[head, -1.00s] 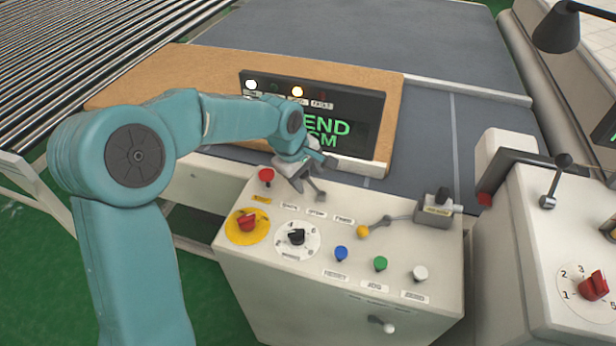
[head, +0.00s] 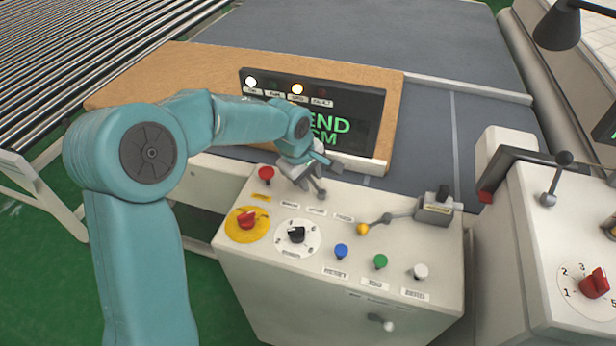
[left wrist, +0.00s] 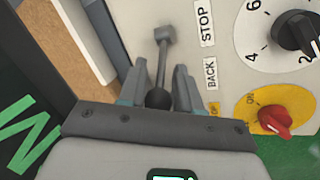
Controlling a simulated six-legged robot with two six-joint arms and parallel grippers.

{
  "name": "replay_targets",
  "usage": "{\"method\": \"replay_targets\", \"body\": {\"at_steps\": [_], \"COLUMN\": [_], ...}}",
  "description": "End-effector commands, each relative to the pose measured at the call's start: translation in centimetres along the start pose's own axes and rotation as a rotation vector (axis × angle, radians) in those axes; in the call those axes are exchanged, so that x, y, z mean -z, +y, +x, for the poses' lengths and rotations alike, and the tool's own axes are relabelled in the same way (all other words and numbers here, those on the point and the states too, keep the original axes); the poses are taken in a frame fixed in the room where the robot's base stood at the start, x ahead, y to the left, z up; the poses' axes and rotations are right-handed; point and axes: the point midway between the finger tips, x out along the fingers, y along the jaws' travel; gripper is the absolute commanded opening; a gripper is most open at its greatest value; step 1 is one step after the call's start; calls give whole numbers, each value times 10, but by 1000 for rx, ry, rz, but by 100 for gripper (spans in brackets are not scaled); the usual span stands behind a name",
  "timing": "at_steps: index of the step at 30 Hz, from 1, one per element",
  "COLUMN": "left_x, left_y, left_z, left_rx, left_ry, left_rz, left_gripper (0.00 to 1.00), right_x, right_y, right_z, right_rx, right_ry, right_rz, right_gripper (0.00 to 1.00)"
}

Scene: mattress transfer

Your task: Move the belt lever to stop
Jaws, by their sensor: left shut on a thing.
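The belt lever (head: 320,190) stands at the back left of the white control box (head: 400,300), partly hidden by my gripper. In the left wrist view, its grey shaft (left wrist: 162,62) runs from a grey pivot beside the STOP label (left wrist: 203,22) to a black knob (left wrist: 158,98). The knob end lies nearer the BACK label (left wrist: 210,73), so the lever is tilted toward BACK. My left gripper (head: 307,172) has a finger on each side of the knob and is shut on it; it also shows in the left wrist view (left wrist: 159,90). My right gripper is out of view.
A red button (head: 266,175), a red knob on a yellow disc (head: 247,222) and a black dial (head: 296,236) are close by. A yellow-tipped lever (head: 375,226) lies to the right. A display panel (head: 370,105) stands just behind. A second console (head: 545,250) is at right.

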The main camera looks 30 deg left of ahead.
Motion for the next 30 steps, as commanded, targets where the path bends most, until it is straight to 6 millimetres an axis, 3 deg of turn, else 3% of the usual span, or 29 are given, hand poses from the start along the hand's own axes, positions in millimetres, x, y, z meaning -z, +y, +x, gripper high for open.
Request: {"method": "replay_targets", "body": {"at_steps": [15, 30], "left_x": [-18, -28], "left_y": [12, 19], "left_z": [-2, -6], "left_rx": [162, 265], "left_ry": [294, 466], "left_rz": [101, 156], "left_gripper": [0, 0], "right_x": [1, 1], "right_y": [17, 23], "right_z": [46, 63], "right_rx": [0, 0], "right_ry": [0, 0], "right_rz": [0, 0], "right_gripper": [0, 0]}}
